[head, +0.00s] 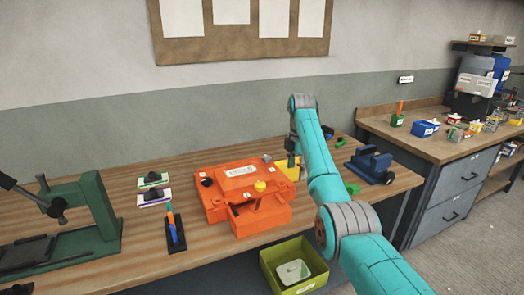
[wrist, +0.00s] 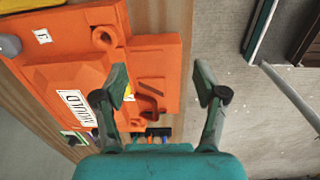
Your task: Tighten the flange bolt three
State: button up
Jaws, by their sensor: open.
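The orange mould (head: 245,195) sits on the wooden workbench, with a white label on its top. It also fills the left of the wrist view (wrist: 85,70), where its label reads MOULD. A grey bolt head (head: 267,157) shows at its back right corner; a grey rounded head (wrist: 9,45) near a small marked tag (wrist: 42,36) shows in the wrist view. I cannot tell which flange bolt is number three. My gripper (wrist: 160,84) is open and empty, above the mould's edge.
A green press (head: 95,215) stands at the left, a blue vice (head: 370,163) at the right. A rack of coloured tools (head: 174,230) is left of the mould. A yellow-green bin (head: 295,268) is below the front edge.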

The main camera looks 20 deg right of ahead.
aim_at(266, 158)
jog(key=i, duration=0.9)
jog(key=i+j, duration=0.15)
jog(key=j, duration=0.2)
